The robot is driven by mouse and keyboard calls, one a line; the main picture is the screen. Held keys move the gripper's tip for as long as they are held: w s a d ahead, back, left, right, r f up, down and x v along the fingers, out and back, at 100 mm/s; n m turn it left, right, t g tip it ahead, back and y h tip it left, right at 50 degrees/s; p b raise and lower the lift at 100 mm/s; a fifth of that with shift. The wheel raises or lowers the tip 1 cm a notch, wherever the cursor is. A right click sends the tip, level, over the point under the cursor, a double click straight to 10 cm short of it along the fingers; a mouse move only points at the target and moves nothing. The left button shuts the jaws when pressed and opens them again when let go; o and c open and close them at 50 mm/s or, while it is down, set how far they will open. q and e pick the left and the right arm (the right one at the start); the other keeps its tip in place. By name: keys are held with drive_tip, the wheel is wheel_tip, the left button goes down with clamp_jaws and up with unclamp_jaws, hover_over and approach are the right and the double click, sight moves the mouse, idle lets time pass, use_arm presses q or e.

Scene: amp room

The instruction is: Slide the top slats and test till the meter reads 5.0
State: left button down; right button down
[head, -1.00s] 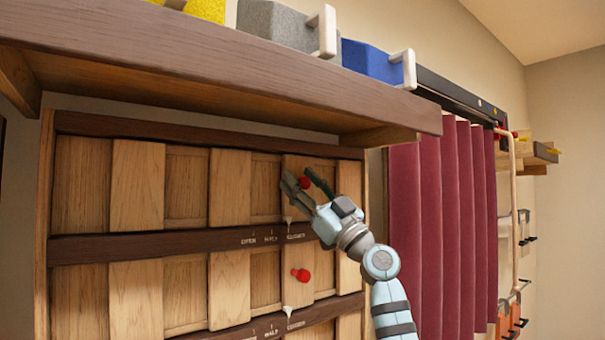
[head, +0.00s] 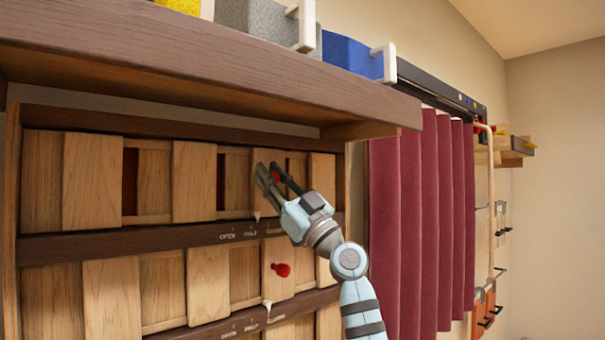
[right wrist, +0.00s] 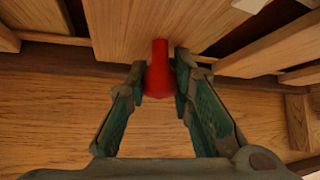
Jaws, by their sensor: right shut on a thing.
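The top row of wooden slats (head: 194,182) is on the wall panel below the shelf in the head view. Narrow dark gaps show beside some slats. My right gripper (head: 274,176) is shut on the red knob of the top slats. The right wrist view shows the red knob (right wrist: 158,72) between both fingers of the gripper (right wrist: 159,85). The pale pointer (head: 257,215) under the knobbed slat is near the HALF mark on the scale (head: 250,234). My left gripper and the meter are not in view.
A lower slat row has its own red knob (head: 281,270). A thick wooden shelf (head: 200,65) juts out above the gripper and holds grey (head: 262,22) and blue (head: 350,55) blocks with pale handles. A maroon curtain (head: 420,220) hangs to the right.

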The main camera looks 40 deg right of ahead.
drive_tip(key=shift+a, duration=0.5)
drive_tip(key=c, duration=1.4)
unclamp_jaws()
drive_tip(key=shift+d, duration=0.25)
drive_tip(key=shift+f, duration=0.15)
drive_tip(key=v, duration=1.1)
drive_tip(key=shift+s+f, duration=0.25)
drive_tip(key=shift+s, duration=0.1)
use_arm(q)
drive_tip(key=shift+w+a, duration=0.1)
use_arm(e)
drive_tip(key=shift+w, duration=0.15)
